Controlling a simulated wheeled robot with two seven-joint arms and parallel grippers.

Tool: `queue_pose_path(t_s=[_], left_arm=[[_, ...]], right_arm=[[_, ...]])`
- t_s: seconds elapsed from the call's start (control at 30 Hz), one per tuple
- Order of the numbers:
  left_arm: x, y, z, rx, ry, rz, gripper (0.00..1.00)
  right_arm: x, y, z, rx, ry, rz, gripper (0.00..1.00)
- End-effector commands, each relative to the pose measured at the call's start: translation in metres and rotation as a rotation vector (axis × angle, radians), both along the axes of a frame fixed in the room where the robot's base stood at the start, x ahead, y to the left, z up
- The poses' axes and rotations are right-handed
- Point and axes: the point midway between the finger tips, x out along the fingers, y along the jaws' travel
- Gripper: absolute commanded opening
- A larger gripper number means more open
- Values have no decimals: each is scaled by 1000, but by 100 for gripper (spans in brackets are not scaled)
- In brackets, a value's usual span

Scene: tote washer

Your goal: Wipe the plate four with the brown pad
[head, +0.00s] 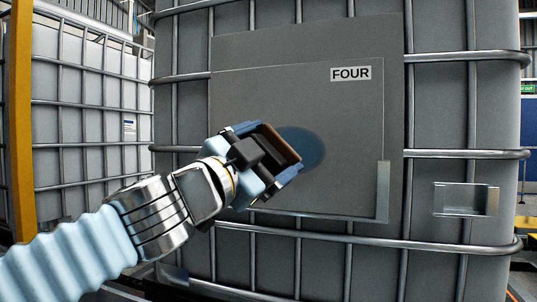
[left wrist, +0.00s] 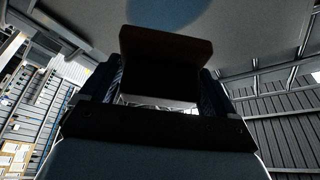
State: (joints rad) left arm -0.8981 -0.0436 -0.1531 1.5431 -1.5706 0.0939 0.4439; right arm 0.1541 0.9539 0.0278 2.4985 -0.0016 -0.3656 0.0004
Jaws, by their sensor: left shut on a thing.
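The plate four (head: 340,110) is a flat grey panel marked "FOUR" on the front of a caged tank. A dark bluish round patch (head: 306,148) lies on it near the middle; the patch also shows at the top of the left wrist view (left wrist: 165,12). My left gripper (head: 268,158) is shut on the brown pad (head: 281,144), in front of the plate beside the patch's left edge. The pad (left wrist: 165,45) shows between the fingers in the left wrist view. I cannot tell whether the pad touches the plate. My right gripper is not in view.
Metal cage bars (head: 460,154) run around the tank beside and below the plate. An upright metal strip (head: 383,190) stands at the plate's lower right. A small metal bracket (head: 465,199) is further right. A yellow post (head: 19,120) and another caged tank (head: 90,110) are at left.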

Motion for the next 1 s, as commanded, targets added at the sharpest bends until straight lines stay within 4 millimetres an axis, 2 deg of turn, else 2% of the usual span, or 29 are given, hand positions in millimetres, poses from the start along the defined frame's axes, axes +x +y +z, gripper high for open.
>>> queue_pose_path(t_s=[0.4,1.0], left_arm=[[-1,1,-2,-2,-1,-1,35],[59,-19,0,0,-1,-1,35]], right_arm=[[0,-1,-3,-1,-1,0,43],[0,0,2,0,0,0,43]])
